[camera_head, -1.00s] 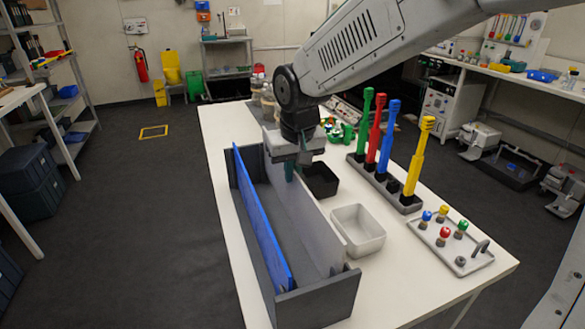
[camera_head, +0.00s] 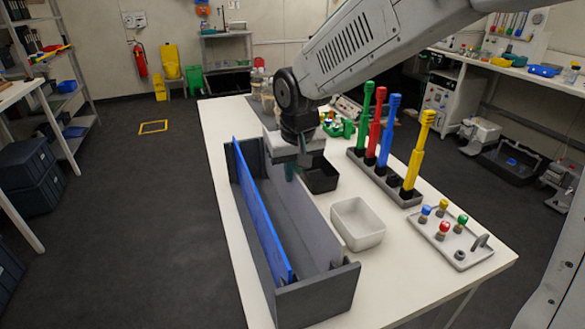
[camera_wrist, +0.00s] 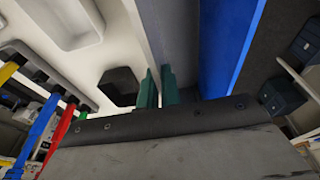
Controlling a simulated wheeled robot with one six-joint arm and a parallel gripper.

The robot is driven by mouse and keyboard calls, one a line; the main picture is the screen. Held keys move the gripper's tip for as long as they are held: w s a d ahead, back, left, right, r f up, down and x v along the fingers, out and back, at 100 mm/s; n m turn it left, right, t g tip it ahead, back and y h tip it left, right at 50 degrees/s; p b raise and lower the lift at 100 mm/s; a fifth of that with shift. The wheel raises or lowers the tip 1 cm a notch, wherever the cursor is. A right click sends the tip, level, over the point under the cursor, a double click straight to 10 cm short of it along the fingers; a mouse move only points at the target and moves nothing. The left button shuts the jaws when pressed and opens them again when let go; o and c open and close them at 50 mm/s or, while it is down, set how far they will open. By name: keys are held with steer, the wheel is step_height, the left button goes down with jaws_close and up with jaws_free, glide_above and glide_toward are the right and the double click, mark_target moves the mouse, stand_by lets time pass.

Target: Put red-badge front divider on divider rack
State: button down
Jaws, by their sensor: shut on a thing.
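The divider rack (camera_head: 318,297) is a long dark grey trough on the white table, with raised ends. A blue divider (camera_head: 262,222) stands upright along its left side; it also shows in the wrist view (camera_wrist: 228,45). A plain grey divider (camera_head: 312,222) runs lengthwise along the rack's right side. My gripper (camera_head: 290,172) is over the rack's far half. In the wrist view its green fingers (camera_wrist: 159,88) are shut on the grey divider's upper edge, one on each side. No red badge is visible on it. Its lower edge is hidden, so I cannot tell whether it is seated.
Right of the rack are a black bin (camera_head: 321,178) and a white bin (camera_head: 358,224). Beyond them are a holder (camera_head: 384,184) with several coloured upright tools and a tray (camera_head: 450,243) of coloured knobs.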

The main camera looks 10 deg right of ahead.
steer(key=shift+f, duration=0.35)
stand_by(0.3)
steer(key=shift+f, duration=0.55)
steer(key=c, duration=1.5)
jaws_free()
steer(key=shift+r, duration=0.15)
steer(key=v, duration=0.7)
steer(key=shift+s+d+r, duration=0.1)
steer(key=shift+r, duration=0.2)
